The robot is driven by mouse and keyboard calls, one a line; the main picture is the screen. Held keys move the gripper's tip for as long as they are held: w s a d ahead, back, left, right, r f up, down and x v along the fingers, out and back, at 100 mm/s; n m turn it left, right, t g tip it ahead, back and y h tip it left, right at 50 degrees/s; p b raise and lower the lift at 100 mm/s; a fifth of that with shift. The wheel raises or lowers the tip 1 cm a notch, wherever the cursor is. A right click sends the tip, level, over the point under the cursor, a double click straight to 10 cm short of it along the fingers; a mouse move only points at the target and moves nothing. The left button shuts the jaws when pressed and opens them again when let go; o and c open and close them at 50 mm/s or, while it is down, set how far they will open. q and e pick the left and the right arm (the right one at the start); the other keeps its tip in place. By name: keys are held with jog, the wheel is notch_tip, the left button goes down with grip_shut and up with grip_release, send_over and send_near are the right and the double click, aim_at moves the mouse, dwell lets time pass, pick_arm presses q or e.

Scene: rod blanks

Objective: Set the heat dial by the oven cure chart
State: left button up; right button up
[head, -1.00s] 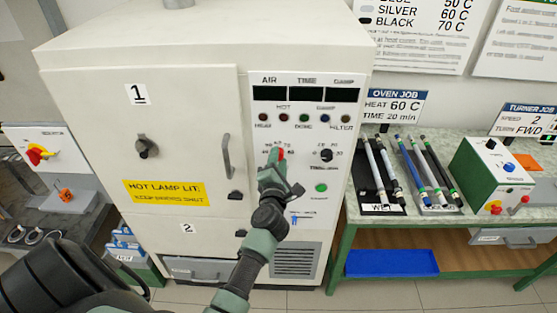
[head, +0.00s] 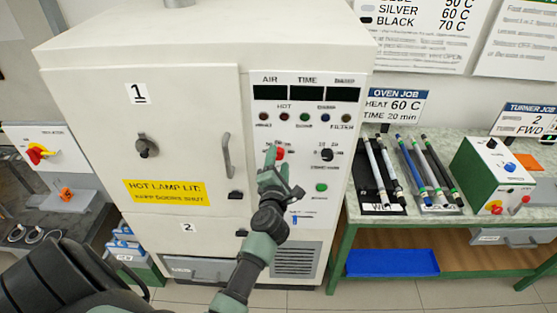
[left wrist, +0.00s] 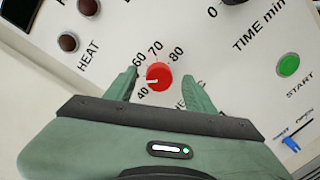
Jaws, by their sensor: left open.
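The red heat dial (head: 281,154) is on the oven's white control panel (head: 262,215). My left gripper (head: 271,152) is at the dial, open. In the left wrist view its fingers (left wrist: 160,84) stand on either side of the dial (left wrist: 158,72), not closed on it. The dial's white mark points left, towards the low end of the scale near 40. The numbers 40, 60, 70 and 80 show; 50 is hidden by a finger. The cure chart (head: 420,30) lists silver 60 C and black 70 C. The oven job card (head: 394,105) reads heat 60 C, time 20 min.
The black time dial (head: 326,155) and green start button (head: 321,188) are right of the heat dial. The oven door handle (head: 227,155) sticks out to its left. Rods lie in trays on the bench at right, beside a green box (head: 490,170).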

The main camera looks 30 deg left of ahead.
pick_arm(q)
jog(key=b+v, duration=0.1)
jog(key=v, duration=0.5)
jog(key=shift+s+d, duration=0.2)
jog(key=shift+s, duration=0.2)
